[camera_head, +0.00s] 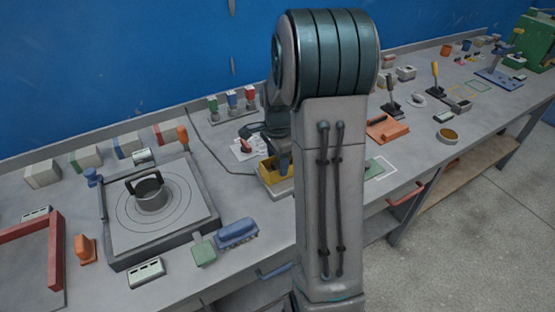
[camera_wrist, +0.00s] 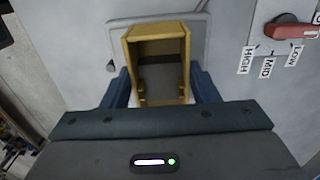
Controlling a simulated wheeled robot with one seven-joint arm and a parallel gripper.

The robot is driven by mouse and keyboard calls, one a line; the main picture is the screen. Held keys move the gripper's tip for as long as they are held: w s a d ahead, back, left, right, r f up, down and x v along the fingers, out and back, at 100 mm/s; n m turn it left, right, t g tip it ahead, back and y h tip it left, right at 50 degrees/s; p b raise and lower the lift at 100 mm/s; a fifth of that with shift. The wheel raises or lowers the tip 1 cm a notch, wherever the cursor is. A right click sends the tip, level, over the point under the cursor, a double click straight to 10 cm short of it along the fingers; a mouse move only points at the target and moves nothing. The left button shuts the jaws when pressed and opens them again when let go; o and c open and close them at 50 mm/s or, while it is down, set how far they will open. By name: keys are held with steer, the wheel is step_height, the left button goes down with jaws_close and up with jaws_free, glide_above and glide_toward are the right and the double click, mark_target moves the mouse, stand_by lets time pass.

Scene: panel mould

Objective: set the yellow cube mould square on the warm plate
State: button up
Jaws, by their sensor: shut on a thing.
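The yellow cube mould (camera_wrist: 158,33) is an open box held between the two blue fingers of my gripper (camera_wrist: 161,80) in the wrist view. The fingers press on its left and right sides. A pale grey plate (camera_wrist: 115,35) with rounded corners, likely the warm plate, shows behind and beside the mould. In the head view the mould (camera_head: 268,173) is at or just above the light plate edge (camera_head: 282,190), partly hidden by my arm. I cannot tell whether it touches the plate. The mould's sides look roughly in line with the plate, slightly turned.
A red lever (camera_wrist: 297,29) with HIGH, MID and LOW labels is right of the mould in the wrist view.

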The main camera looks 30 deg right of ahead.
steer(key=o, duration=1.1)
steer(key=shift+f, duration=0.15)
step_height(320, 180, up, 12)
steer(key=s+a+n+t, duration=0.1)
steer(key=s+a+n, duration=0.3)
steer(key=s+n, duration=0.2)
steer(key=s+a+n+t, duration=0.1)
steer(key=s+a+n, duration=0.4)
steer(key=s, duration=0.2)
steer(key=s+a+n+t, duration=0.1)
steer(key=s+a+n, duration=0.4)
steer(key=s+n, duration=0.1)
steer(key=shift+s+f+n, duration=0.1)
steer(key=shift+s+n, duration=0.05)
steer(key=shift+n, duration=0.15)
